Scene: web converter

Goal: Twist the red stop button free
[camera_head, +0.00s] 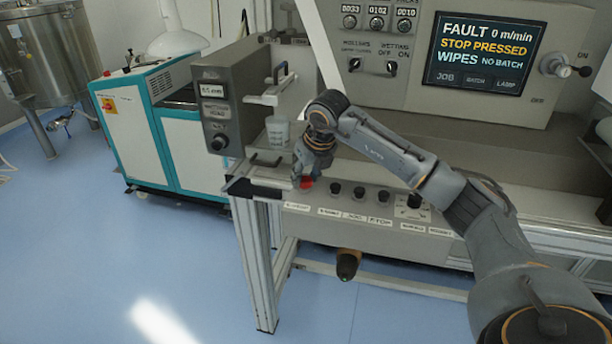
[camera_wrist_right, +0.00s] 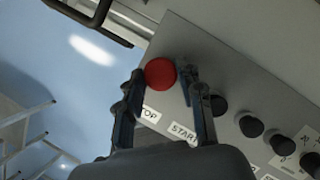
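The red stop button (camera_head: 306,183) sits at the left end of the row on the sloped grey control panel. In the right wrist view the round red button (camera_wrist_right: 160,73) lies between the two fingertips of my right gripper (camera_wrist_right: 161,78). The fingers flank it closely on both sides and appear shut on it. In the head view my right gripper (camera_head: 305,172) points down at the button and partly hides it. A label ending in "TOP" (camera_wrist_right: 149,114) is beside the button. The screen (camera_head: 484,52) reads "FAULT" and "STOP PRESSED".
Several black knobs (camera_head: 359,192) run along the panel to the right of the red button. A grey control box (camera_head: 222,105) and a pale cup (camera_head: 278,132) stand behind and left of the gripper. A teal and white cabinet (camera_head: 130,130) stands farther left. Blue floor is open in front.

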